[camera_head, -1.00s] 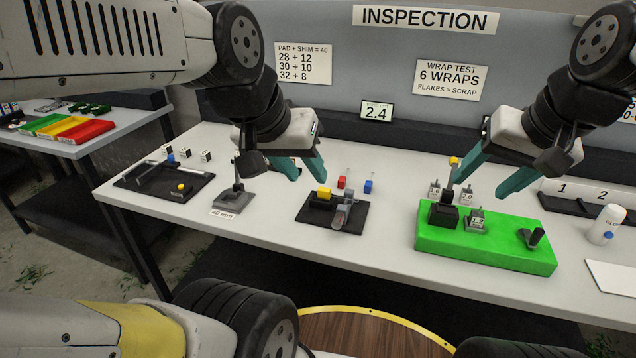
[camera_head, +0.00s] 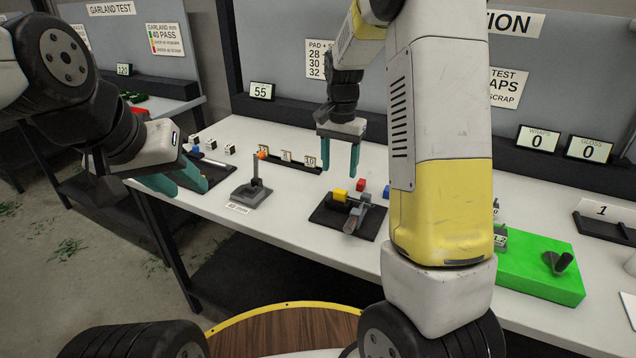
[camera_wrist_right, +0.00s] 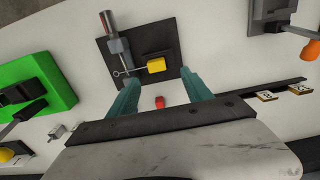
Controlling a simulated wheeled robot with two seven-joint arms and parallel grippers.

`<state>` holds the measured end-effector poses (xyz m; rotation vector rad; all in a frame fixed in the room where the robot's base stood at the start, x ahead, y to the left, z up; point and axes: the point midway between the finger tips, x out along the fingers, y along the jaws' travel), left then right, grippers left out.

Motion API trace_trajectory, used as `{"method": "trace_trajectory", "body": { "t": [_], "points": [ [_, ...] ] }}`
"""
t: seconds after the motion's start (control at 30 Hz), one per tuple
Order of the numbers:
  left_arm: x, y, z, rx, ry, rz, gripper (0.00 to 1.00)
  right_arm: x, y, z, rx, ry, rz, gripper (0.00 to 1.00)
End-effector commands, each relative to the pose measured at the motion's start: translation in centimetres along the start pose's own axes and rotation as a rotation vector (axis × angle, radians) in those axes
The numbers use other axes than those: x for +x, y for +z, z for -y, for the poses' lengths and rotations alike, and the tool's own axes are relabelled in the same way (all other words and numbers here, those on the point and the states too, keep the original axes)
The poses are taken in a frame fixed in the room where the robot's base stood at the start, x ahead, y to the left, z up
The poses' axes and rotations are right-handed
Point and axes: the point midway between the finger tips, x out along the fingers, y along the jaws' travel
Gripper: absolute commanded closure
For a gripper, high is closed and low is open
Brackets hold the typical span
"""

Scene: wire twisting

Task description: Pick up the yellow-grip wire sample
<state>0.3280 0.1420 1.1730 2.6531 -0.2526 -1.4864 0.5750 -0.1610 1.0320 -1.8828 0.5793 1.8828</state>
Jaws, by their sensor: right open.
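The yellow grip (camera_head: 340,195) of the wire sample lies on a small black plate (camera_head: 330,220) with a grey measuring tool. In the right wrist view the yellow grip (camera_wrist_right: 156,65) has a thin wire running left to a small ring beside the tool (camera_wrist_right: 116,45). My right gripper (camera_head: 339,174) is open and empty, pointing down above and behind the plate. In the right wrist view its fingers (camera_wrist_right: 160,78) stand on either side of the yellow grip's line, apart from it. My left gripper (camera_head: 188,192) is open and empty at the table's left end.
A red block (camera_head: 361,185) stands just behind the plate. A grey stand (camera_head: 250,195) with an orange-topped post is to the left. A green block fixture (camera_head: 540,270) is to the right, partly hidden by my right arm. Bare table lies between the stand and plate.

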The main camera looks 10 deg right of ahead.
Motion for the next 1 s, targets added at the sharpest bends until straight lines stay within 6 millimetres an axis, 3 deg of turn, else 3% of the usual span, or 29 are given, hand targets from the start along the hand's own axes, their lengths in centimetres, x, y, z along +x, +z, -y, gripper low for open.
{"method": "trace_trajectory", "body": {
  "t": [0.43, 0.77, 1.0],
  "points": [
    [0.0, 0.0, 0.0, 0.0, 0.0, 0.0, 0.64, 6.0, 0.2, -0.6, -0.001, 0.001, 0.003, 0.42],
    [0.0, 0.0, 0.0, 0.0, 0.0, 0.0, 0.64, 6.8, 0.2, -0.5, -0.002, -0.001, 0.001, 0.42],
    [0.0, 0.0, 0.0, 0.0, 0.0, 0.0, 0.64, 6.8, 0.2, -0.5, -0.002, -0.001, 0.001, 0.85]
  ]
}}
